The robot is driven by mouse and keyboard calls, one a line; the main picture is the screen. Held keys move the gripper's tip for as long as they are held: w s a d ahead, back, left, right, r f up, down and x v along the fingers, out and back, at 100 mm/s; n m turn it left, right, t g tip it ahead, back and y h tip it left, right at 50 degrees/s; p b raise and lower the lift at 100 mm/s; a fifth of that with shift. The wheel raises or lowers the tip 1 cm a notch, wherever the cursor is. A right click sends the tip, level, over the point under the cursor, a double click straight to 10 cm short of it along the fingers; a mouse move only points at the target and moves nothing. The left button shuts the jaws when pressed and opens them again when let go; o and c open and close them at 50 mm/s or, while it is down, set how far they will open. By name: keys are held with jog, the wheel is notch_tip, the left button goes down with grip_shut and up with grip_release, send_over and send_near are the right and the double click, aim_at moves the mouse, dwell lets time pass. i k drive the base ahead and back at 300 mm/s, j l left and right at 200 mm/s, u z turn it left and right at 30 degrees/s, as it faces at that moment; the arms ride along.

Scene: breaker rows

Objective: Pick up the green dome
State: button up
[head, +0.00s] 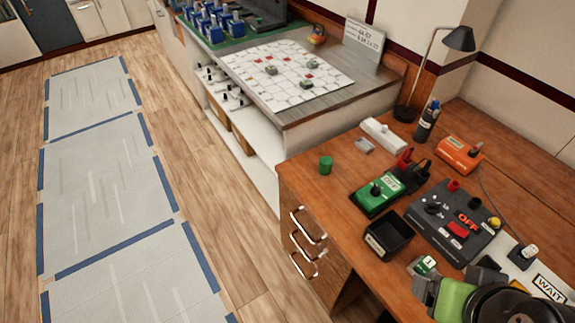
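A small green piece (325,165), a short round shape with a flat-looking top, stands on the wooden desk (330,205) near its left edge. It is the only small loose green round thing I can make out. My gripper (455,285) is at the bottom right, low in the picture and partly cut off by the frame edge. It is to the right of the green piece and well apart from it. Its fingers are seen from above, and I cannot tell their opening or whether anything is between them.
A black tray (388,236), a green device (378,192) and a grey control box (455,222) with red parts stand right of the green piece. A white power strip (388,135) and a lamp (458,40) are behind. The desk around the green piece is mostly clear.

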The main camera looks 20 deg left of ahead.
aim_at(325, 163)
jog(key=u, duration=0.75)
jog(key=i+j, duration=0.1)
jog(key=j, duration=0.45)
jog(key=i+j+z, duration=0.1)
jog(key=i+j, duration=0.35)
jog(key=i+j+z, duration=0.1)
jog(key=i+j, duration=0.3)
jog(key=j, duration=0.2)
jog(key=i, duration=0.2)
jog(key=j+z, duration=0.05)
